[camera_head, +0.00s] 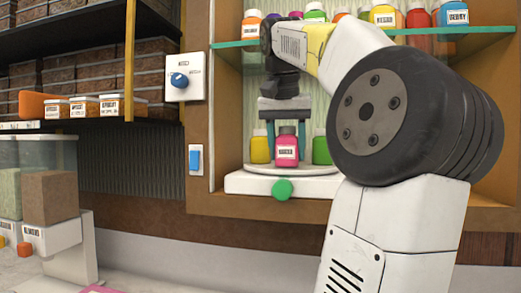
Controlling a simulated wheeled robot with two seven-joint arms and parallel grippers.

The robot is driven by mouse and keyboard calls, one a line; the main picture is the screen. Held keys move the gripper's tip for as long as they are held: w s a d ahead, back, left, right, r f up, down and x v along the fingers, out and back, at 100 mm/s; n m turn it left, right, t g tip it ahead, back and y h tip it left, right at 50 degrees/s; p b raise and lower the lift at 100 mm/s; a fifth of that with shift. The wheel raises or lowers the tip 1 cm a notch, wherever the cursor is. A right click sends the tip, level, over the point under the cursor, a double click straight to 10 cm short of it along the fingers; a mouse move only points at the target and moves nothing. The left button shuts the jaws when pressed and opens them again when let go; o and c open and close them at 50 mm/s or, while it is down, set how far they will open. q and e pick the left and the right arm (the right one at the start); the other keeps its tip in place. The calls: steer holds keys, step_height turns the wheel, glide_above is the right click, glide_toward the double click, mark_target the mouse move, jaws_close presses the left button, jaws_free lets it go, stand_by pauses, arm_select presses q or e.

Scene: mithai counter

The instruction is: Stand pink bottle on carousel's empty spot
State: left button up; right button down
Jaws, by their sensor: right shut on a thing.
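The pink bottle (287,161) is upright with a pale label, inside the lower bay of the wooden cabinet. My right gripper (287,150) reaches down from above and is shut on it, one teal finger on each side. The bottle is at the front of the pale round carousel (262,171), between a yellow bottle (260,149) on the left and a green bottle (321,150) on the right. Its base looks at the carousel's surface, but I cannot tell whether it touches. The carousel's back is hidden. My left gripper is not in view.
The carousel's white base (240,184) has a green knob (283,189) in front. Dispensers stand at left.

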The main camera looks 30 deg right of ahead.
mark_target(286, 129)
steer(key=shift+f, duration=0.1)
steer(key=c, duration=0.6)
jaws_free()
steer(key=shift+c, duration=0.2)
steer(key=shift+v, duration=3.8)
